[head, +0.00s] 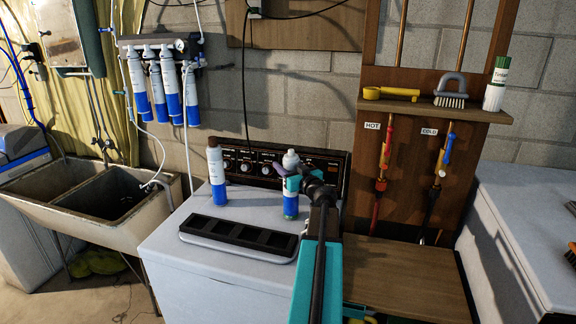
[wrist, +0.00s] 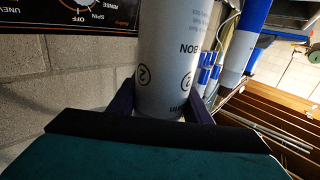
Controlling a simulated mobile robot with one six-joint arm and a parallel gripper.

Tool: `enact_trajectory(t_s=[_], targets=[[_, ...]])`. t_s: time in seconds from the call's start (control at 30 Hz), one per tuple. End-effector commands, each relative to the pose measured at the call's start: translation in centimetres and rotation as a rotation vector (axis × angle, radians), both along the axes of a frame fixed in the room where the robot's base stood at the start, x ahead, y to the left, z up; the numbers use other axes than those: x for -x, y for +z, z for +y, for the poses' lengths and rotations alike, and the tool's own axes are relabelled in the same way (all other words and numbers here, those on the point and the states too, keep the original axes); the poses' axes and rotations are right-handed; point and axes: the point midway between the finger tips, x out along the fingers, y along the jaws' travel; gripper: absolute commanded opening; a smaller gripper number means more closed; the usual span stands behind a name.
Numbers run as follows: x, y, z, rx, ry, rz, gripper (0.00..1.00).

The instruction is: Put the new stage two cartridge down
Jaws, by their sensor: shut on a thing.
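My gripper (head: 291,184) is shut on a white and blue cartridge (head: 290,204) above the back part of the white washer top (head: 190,264). In the wrist view the gripper (wrist: 160,105) has a dark finger on each side of this cartridge (wrist: 178,45), which shows a circled 2 and the letters "BON". It looks about upright in the head view, with its lower end at or just above the washer top; I cannot tell if it touches. A second cartridge (head: 217,178), with a brown top and blue lower part, stands to its left.
A black slotted tray (head: 238,238) lies on the washer in front of both cartridges. The washer's control panel (head: 260,165) rises behind. Several filters (head: 165,85) hang on the wall at the left above a sink (head: 100,205). A wooden shelf (head: 430,108) is at the right.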

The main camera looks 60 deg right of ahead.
Motion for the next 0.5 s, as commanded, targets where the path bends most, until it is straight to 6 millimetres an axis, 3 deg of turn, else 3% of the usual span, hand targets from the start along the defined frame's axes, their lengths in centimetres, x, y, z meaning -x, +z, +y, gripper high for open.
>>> enact_trajectory(t_s=[0.23,0.27,0.33,0.5], targets=[[0.00,-0.25,0.01,0.000,0.000,-0.001,0.00],[-0.01,-0.21,0.00,0.000,0.000,0.000,0.50],[-0.01,-0.19,0.00,0.000,0.000,0.000,0.62],[-0.02,-0.18,0.01,0.000,0.000,0.000,0.64]])
